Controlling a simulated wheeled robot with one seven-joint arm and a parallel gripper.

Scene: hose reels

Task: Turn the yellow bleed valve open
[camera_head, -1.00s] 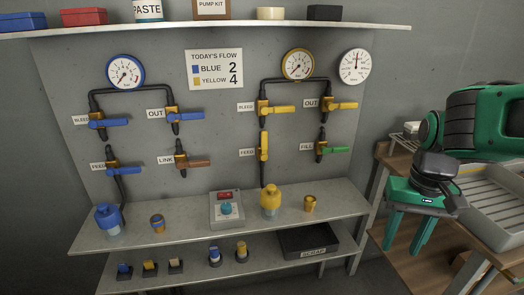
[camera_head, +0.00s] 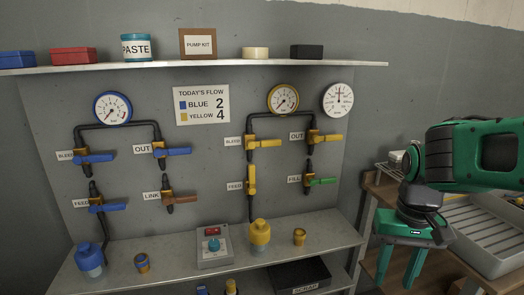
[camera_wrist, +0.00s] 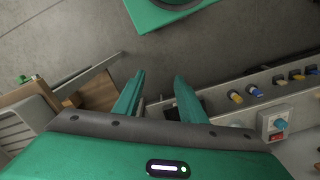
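My gripper (camera_head: 399,268) hangs at the right, well away from the valve, lower and off the panel's right side. Its two green fingers point down, are apart and hold nothing; they also show parted in the wrist view (camera_wrist: 156,98). The valve is not visible in the wrist view.
The yellow feed valve (camera_head: 252,180) is right below, its handle upright. The yellow OUT valve (camera_head: 330,140) and green FILL valve (camera_head: 321,181) are to the right. A shelf (camera_head: 190,67) runs above.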

